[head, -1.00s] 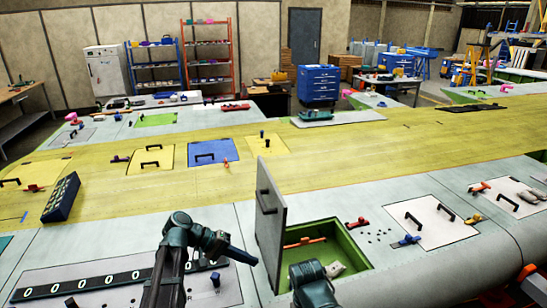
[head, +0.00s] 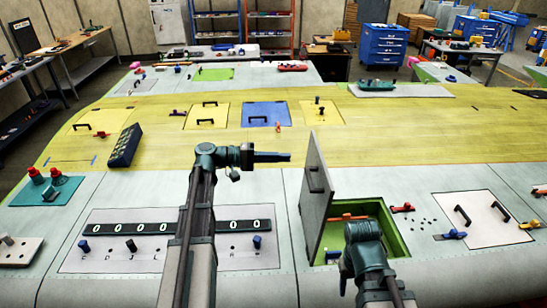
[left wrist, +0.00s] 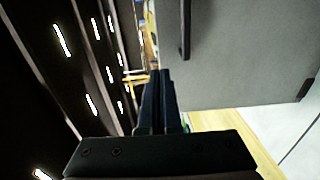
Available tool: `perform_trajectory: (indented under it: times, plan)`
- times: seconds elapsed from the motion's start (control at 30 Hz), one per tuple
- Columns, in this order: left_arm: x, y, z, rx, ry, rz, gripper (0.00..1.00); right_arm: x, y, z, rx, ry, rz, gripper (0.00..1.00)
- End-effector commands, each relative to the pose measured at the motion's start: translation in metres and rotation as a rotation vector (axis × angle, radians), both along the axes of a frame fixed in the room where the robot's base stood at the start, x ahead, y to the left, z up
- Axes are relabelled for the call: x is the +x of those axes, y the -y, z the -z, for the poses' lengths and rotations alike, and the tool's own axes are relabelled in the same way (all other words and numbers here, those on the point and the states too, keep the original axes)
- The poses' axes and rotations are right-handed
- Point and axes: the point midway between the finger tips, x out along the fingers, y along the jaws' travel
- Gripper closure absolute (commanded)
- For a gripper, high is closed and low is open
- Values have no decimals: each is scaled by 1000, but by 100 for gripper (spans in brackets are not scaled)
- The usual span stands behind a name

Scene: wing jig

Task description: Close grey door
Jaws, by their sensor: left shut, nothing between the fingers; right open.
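The grey door (head: 316,188) stands upright on the left edge of an open green-lined compartment (head: 373,222) in the wing. A dark handle is on its left face. My left gripper (head: 288,156) is shut and empty, pointing right, left of the door's upper part and apart from it in the head view. In the left wrist view the door (left wrist: 245,60) fills the upper right, with its handle (left wrist: 186,28) above the shut fingers (left wrist: 160,95). My right gripper (head: 346,282) is open, low at the compartment's near side; its fingers are mostly hidden by my arm.
An orange-red tool (head: 348,217) lies in the compartment. A white panel with black handles (head: 482,218) and a red clamp (head: 402,208) are to the right. A counter panel (head: 100,240) is to the left.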

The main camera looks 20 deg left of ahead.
Motion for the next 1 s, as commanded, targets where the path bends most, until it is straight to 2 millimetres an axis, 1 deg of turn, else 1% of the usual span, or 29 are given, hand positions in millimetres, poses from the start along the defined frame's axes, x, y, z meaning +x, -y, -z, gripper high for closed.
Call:
perform_trajectory:
  times: [0.03, 0.2, 0.4, 0.6, 1.0]
  plan:
    - [4, 12, 2, 0, 0, 4, 100, 0, 0, 2, 0, 0, -1, 50]
    - [17, 42, 4, 0, 0, 3, 100, 0, 0, 4, 0, 0, -2, 50]
    - [28, 67, 5, 1, -1, 1, 100, 0, 0, 5, 0, 0, -3, 50]
    - [33, 79, 6, 1, -1, 1, 100, 0, 0, 6, 0, 0, -4, 50]
    - [34, 80, 6, 1, 0, 0, 100, 0, 0, 6, 0, 0, -4, 50]
